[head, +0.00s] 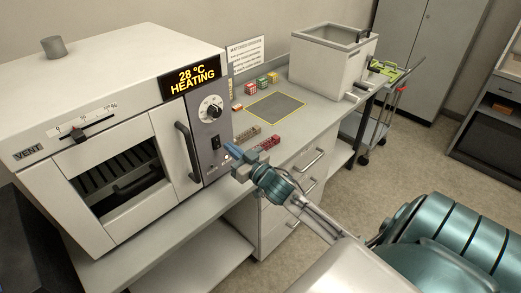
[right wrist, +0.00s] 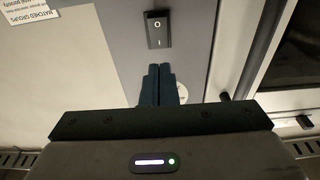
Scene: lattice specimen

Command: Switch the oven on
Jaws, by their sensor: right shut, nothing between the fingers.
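The white oven (head: 120,45) stands on the left of the bench. Its lit display (head: 193,78) reads "28 °C HEATING" in yellow. The black rocker switch (head: 216,142) is on the grey control panel, below the round dial (head: 210,108). The switch also shows in the right wrist view (right wrist: 157,29), with its O and I marks visible. My right gripper (head: 230,149) is shut and empty in front of the panel, near the switch. In the right wrist view its blue fingertips (right wrist: 160,68) appear a little apart from the switch. My left gripper is out of view.
The oven door handle (head: 187,152) sticks out left of the panel. Small colored blocks and a dark mat (head: 275,107) lie on the bench to the right, before a large grey open-topped box (head: 325,68). A trolley (head: 375,130) stands beyond.

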